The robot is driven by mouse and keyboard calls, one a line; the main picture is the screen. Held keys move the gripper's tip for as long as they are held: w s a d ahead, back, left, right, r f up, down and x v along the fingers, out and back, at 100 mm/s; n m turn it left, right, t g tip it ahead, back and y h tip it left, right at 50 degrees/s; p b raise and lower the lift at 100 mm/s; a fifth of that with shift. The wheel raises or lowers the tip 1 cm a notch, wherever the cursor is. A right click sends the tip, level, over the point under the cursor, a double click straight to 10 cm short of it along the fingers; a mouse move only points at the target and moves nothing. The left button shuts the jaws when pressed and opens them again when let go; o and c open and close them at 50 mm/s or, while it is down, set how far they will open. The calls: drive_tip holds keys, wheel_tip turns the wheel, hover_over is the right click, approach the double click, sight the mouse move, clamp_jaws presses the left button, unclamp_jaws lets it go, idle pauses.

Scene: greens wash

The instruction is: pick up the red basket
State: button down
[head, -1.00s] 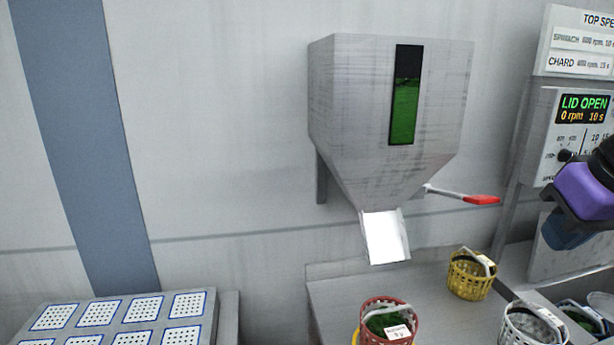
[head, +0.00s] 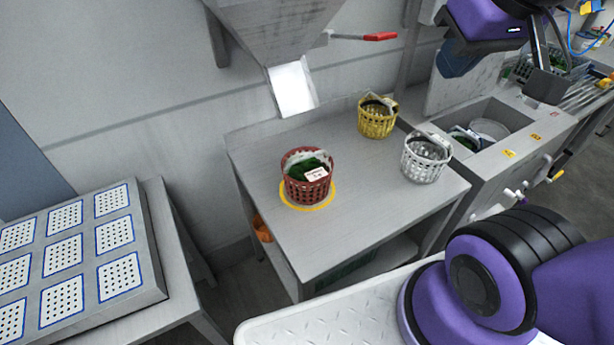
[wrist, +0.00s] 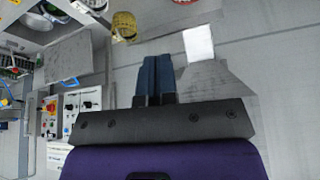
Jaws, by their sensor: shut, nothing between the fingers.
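The red basket (head: 306,183) stands upright on the grey metal table (head: 262,158), inside a yellow ring mark. It holds dark green leaves and has a white label on its near side. Only a sliver of red shows at the top edge of the wrist view. My gripper (wrist: 155,60) is shut and empty, its two blue fingers side by side. In the head view it (head: 460,58) is at the upper right, above and well apart from the red basket.
A yellow basket (head: 376,120) and a white basket (head: 424,162) stand right of the red one. A hopper chute (head: 291,90) and red-handled lever (head: 378,37) overhang the table's back. A sink (head: 487,112) is at right. A perforated-pad bench (head: 152,262) is at left.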

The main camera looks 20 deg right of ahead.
idle(0.3)
drive_tip(key=c, duration=1.2)
unclamp_jaws()
drive_tip(key=shift+w, duration=0.25)
drive_tip(key=shift+c, duration=0.2)
drive_tip(key=shift+o, duration=0.7)
drive_tip(key=w+a+f+n, duration=0.1)
drive_tip(key=w+f+n, duration=0.2)
drive_tip(key=w, duration=0.4)
drive_tip(key=shift+w+f+n, duration=0.2)
drive_tip(key=shift+f+n, duration=0.05)
drive_tip(key=shift+n, duration=0.35)
drive_tip(key=n+y, duration=0.2)
drive_tip(key=n, duration=1.4)
hover_over(308, 156)
drive_tip(key=s+d, duration=0.2)
drive_tip(key=s, duration=0.1)
wheel_tip(308, 156, down, 26)
drive_tip(key=shift+g+y, duration=0.3)
drive_tip(key=shift+g, duration=0.2)
drive_tip(key=shift+x, duration=5.8)
